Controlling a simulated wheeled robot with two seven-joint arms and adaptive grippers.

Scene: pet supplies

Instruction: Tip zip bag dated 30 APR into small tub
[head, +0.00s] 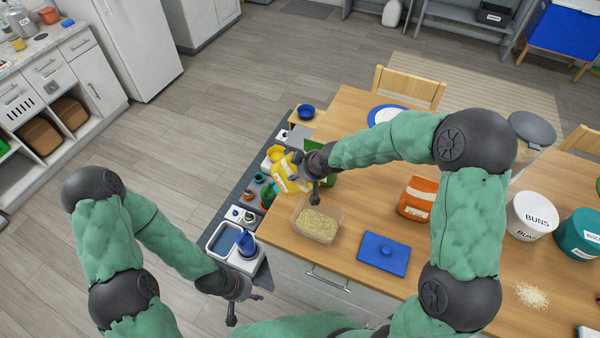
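A yellow bag with a white label (283,180) is tilted and held above the table's left edge; its date is too small to read. My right gripper (303,183) is at the bag and appears shut on it, partly hiding it. A small clear tub (337,237) stands on the table just below and right of the bag, with pale yellowish grains inside. An orange bag with a white label (417,198) sits further right on the table. My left gripper (244,307) is empty, fingers apart, low at the table's front left corner.
A blue lid (384,253) lies right of the tub. A white BUNS tub (532,216), a teal tub (580,234) and spilled grains (531,295) are on the right. A green item (323,149) is partly hidden behind my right gripper. A low cluttered stand (233,240) borders the table's left.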

